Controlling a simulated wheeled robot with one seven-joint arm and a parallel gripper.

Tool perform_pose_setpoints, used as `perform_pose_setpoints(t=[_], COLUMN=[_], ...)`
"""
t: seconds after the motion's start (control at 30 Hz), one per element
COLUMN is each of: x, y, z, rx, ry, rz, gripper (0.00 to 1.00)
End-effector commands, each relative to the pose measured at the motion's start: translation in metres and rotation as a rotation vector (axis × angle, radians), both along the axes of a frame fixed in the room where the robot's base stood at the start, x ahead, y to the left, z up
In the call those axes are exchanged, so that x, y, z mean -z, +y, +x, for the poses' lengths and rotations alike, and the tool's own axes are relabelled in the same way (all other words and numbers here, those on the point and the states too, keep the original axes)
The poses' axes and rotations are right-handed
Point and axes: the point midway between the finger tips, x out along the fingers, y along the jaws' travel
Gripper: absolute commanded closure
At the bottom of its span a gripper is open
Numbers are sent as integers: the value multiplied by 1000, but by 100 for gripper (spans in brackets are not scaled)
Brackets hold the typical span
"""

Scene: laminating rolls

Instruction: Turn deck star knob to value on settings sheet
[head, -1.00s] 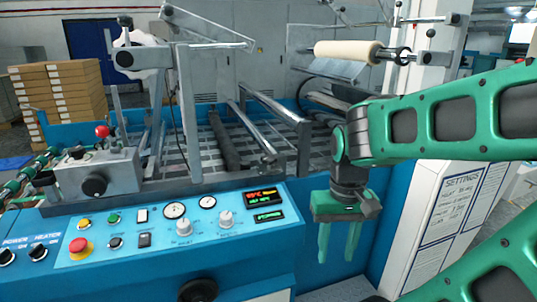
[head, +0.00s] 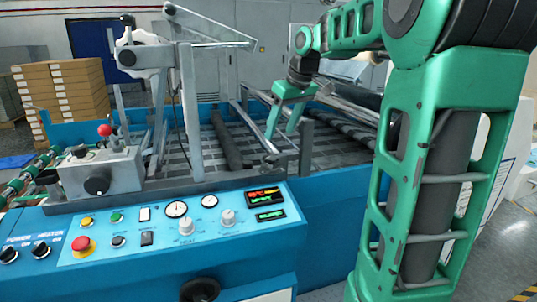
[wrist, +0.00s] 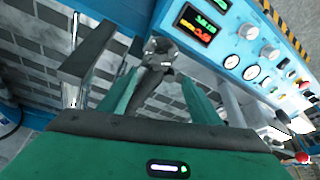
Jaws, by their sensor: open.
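My gripper (head: 281,133) is open and points down over the machine's deck, beside the metal rails. In the wrist view its green fingers (wrist: 160,78) are apart. A dark, lobed knob-like piece (wrist: 160,50) with a dark bar shows beyond and between them; whether it is the star knob is unclear, and no contact can be made out. In the head view the dark bar (head: 227,142) lies on the deck left of my gripper. The settings sheet is mostly hidden behind my arm; only a sliver of its white stand (head: 478,140) shows.
The blue control panel (head: 150,262) carries dials, gauges, a red stop button (head: 81,245) and a lit display (head: 264,197). A grey box with a black knob (head: 97,185) stands at left. Metal rails and an upright frame (head: 186,115) crowd the deck.

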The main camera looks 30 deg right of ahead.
Motion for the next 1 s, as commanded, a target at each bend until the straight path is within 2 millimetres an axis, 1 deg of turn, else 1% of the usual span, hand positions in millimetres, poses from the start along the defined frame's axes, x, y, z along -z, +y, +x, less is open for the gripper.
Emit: perform_pose_setpoints(t=[0.3,0.5,0.6,0.7,1.0], x=[52,78,86,89,91], y=[5,6,6,7,7], z=[20,31,34,36,36], rx=[-1,-2,0,-1,-1], ry=[5,4,4,2,2], rz=[2,1,0,-1,-1], gripper=[42,42,42,42,42])
